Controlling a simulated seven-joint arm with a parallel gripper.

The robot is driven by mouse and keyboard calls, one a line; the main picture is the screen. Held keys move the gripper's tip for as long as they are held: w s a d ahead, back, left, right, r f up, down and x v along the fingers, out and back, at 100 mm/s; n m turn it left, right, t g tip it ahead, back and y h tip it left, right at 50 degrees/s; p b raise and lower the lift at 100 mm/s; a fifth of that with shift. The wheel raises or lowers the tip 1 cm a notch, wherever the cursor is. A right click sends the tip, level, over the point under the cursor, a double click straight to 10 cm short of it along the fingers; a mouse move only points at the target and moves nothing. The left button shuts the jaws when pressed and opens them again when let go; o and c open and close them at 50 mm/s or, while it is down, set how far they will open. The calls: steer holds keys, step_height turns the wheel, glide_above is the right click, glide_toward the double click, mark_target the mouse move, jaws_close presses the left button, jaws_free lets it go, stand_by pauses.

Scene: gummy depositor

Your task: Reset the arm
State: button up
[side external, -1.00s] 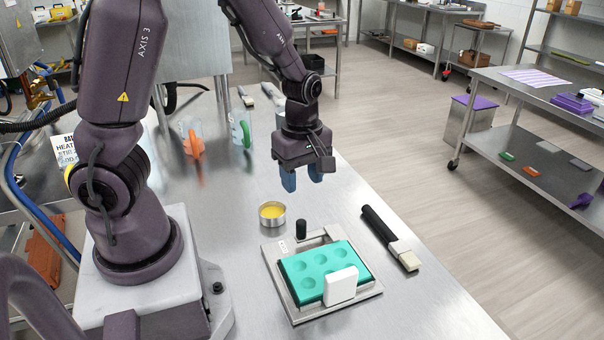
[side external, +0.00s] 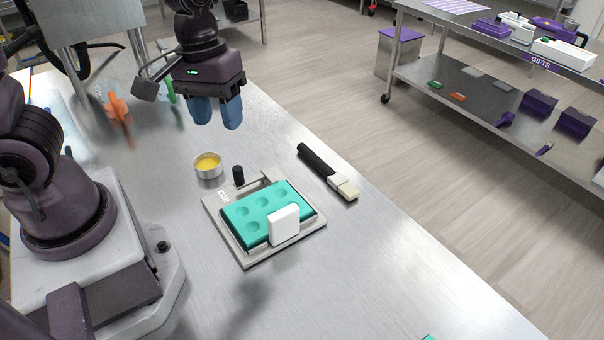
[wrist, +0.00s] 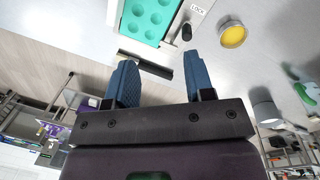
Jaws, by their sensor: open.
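My gripper (side external: 216,112) hangs above the steel table in the side view, beyond the small tin and the mould. Its two blue fingers are apart, with nothing between them. The wrist view also shows the gripper (wrist: 205,75) open and empty. The teal mould (side external: 262,212) sits on a metal frame (side external: 245,258) with a black knob (side external: 238,175). A white block (side external: 284,225) stands at the mould's near edge.
A round tin of yellow stuff (side external: 208,166) stands left of the frame. A black-handled brush (side external: 330,173) lies to its right. Orange-handled (side external: 118,106) and green-handled jugs stand at the back left. The table's front right is mostly clear.

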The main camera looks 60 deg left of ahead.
steer(key=s+r+m+t, duration=0.2)
steer(key=r+m, duration=0.1)
steer(key=r, duration=0.3)
steer(key=s+d+r+m+t+y, duration=0.1)
steer(key=s+r+m+t, duration=0.2)
steer(key=r, duration=0.2)
steer(key=shift+s+d+r+m, duration=0.15)
steer(key=shift+d+r+m, duration=0.1)
steer(key=shift+r+m, duration=0.1)
